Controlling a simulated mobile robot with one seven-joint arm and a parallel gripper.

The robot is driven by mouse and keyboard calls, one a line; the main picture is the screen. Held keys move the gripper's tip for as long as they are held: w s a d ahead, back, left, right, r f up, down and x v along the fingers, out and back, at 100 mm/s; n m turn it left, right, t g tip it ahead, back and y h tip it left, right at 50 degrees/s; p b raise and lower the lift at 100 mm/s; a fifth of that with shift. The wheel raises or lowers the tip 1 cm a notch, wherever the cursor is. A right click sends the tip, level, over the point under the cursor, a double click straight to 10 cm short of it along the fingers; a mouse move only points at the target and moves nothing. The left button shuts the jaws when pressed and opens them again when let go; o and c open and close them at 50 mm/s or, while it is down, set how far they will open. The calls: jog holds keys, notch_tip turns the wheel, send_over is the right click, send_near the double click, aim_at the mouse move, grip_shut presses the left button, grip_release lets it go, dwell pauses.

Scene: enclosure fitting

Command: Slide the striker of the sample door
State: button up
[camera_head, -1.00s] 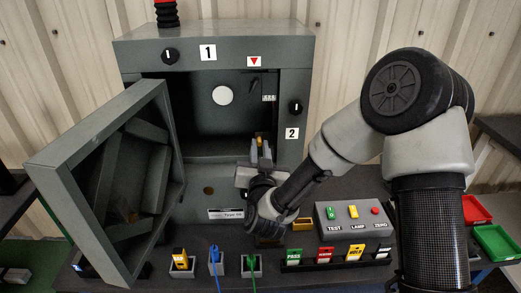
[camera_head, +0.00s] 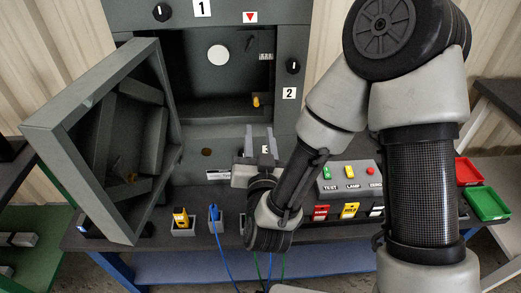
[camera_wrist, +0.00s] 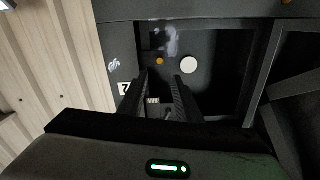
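The grey cabinet (camera_head: 210,14) stands with its sample door (camera_head: 88,90) swung open to the left. A small yellow-orange piece (camera_head: 256,101), which looks like the striker, sits low at the right inside the opening. It also shows in the wrist view (camera_wrist: 160,61), beyond my fingers. My gripper (camera_head: 259,132) is in front of the cabinet, below and apart from this piece. Its two fingers are spread with nothing held between them; the wrist view shows the same gap (camera_wrist: 160,84).
A white disc (camera_head: 218,55) is on the cabinet's back wall. Dark knobs (camera_head: 293,66) are on its frame. A button box (camera_head: 350,175), colored tags (camera_head: 349,210) and small holders (camera_head: 183,228) with plugs are on the bench. Red and green trays (camera_head: 489,203) lie at right.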

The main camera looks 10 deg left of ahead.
jog(key=p+v, duration=0.5)
jog(key=p, duration=0.3)
jog(key=shift+s, duration=0.2)
dwell(0.6)
